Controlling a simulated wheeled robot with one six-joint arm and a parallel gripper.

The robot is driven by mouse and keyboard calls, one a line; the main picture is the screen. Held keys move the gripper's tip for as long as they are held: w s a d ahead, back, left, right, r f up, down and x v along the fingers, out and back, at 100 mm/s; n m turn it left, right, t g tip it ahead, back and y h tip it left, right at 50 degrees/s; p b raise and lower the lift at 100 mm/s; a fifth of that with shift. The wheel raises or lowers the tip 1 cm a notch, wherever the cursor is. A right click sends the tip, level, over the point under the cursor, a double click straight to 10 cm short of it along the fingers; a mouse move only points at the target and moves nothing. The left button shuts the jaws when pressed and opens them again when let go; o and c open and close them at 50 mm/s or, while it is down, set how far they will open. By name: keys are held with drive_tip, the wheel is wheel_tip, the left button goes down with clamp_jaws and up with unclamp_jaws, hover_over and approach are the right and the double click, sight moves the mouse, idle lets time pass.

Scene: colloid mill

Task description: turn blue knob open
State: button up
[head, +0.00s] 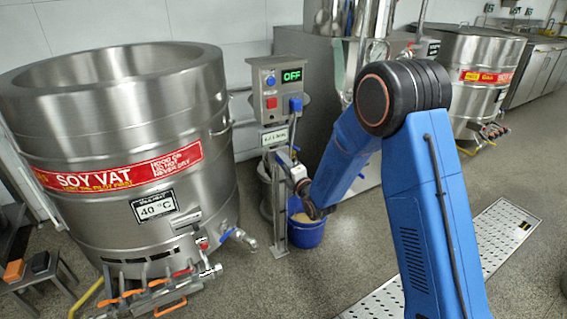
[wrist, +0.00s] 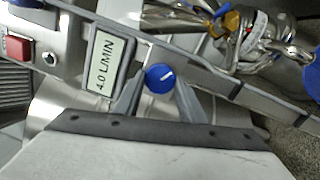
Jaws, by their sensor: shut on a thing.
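The blue knob (wrist: 160,77) is round with a short white line across its face. In the wrist view it sits between the two grey fingers of my gripper (wrist: 157,91), which are shut on it from either side. The white line is tilted. The knob is beside a "4.0 L/MIN" plate (wrist: 108,63) on a metal post. In the head view my gripper (head: 283,159) reaches the post just below that plate. I cannot make out the held knob there.
A control box (head: 278,90) above reads "OFF" and carries red and blue controls. A blue bucket (head: 305,232) stands on the floor by the post. The large soy vat (head: 120,130) is close on the left. Open floor lies in front.

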drive_tip(key=shift+f+n, duration=0.1)
drive_tip(key=shift+n, duration=0.2)
drive_tip(key=o, duration=1)
drive_tip(key=v, duration=1.7)
drive_tip(key=shift+s+d, duration=0.1)
drive_tip(key=shift+s, duration=0.1)
